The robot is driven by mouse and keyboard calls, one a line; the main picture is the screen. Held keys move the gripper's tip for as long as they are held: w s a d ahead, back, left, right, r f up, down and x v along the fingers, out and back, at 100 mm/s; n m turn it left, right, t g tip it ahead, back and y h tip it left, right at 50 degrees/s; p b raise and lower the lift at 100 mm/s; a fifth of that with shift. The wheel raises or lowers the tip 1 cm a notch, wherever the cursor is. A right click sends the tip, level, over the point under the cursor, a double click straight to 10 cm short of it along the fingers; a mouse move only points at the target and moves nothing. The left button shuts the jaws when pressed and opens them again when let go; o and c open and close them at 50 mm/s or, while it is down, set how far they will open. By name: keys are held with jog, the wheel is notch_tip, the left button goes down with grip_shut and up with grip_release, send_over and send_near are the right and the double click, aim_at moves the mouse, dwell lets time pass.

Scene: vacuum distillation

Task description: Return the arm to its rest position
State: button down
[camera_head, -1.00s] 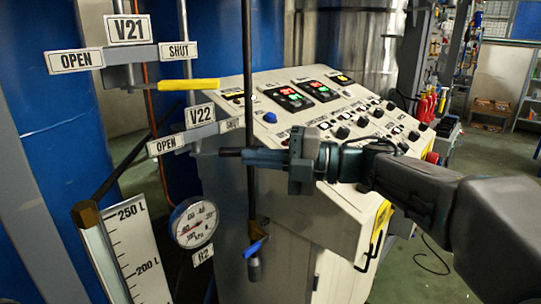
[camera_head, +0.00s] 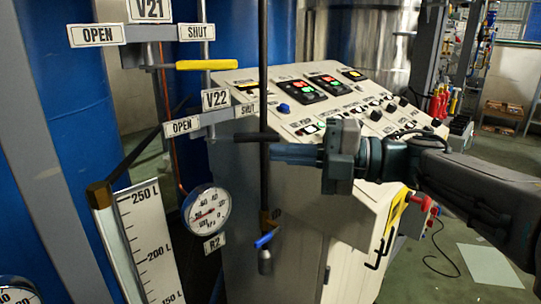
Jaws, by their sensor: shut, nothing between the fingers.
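My gripper (camera_head: 277,152) comes in from the right, its blue-grey fingers shut with nothing between them and pointing left. The fingertips appear just right of a dark upright pipe (camera_head: 263,90). The dark V22 lever (camera_head: 250,137) lies level, a little above the fingers in the picture. I cannot tell whether the fingers touch the lever or the pipe. My arm reaches across the front of the control panel (camera_head: 290,160) and hides part of its right side.
The yellow V21 lever (camera_head: 207,65) points right, under the SHUT plate (camera_head: 194,32). A round gauge (camera_head: 207,213) and a blue-handled valve (camera_head: 266,239) are lower down. A level scale (camera_head: 150,240) stands left. Open floor (camera_head: 455,225) shows at right.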

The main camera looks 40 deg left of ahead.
jog(key=v, duration=0.8)
jog(key=shift+b, duration=0.45)
jog(key=shift+w+a, duration=0.1)
jog(key=shift+a, duration=0.05)
